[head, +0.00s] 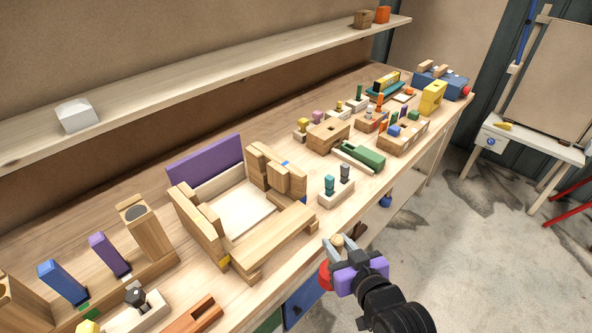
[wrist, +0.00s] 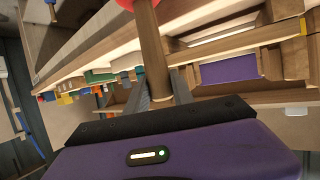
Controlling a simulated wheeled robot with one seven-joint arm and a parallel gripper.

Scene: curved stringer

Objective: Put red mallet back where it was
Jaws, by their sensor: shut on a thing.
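My gripper (head: 340,245) is at the front edge of the workbench (head: 262,283), low beside the wooden frame. It is shut on the wooden handle of the red mallet (wrist: 152,50), which runs up between the fingers in the wrist view. The mallet's red head shows at the top edge of the wrist view, mostly cut off. In the head view the red mallet (head: 325,275) shows as a red patch left of my purple gripper body, partly hidden by it. I cannot tell whether the mallet touches the bench.
A wooden frame with a purple panel (head: 208,165) stands on the bench by my gripper. A block with teal and grey pegs (head: 336,190) and a green piece (head: 360,157) lie farther right. A blue drawer front (head: 303,299) is below.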

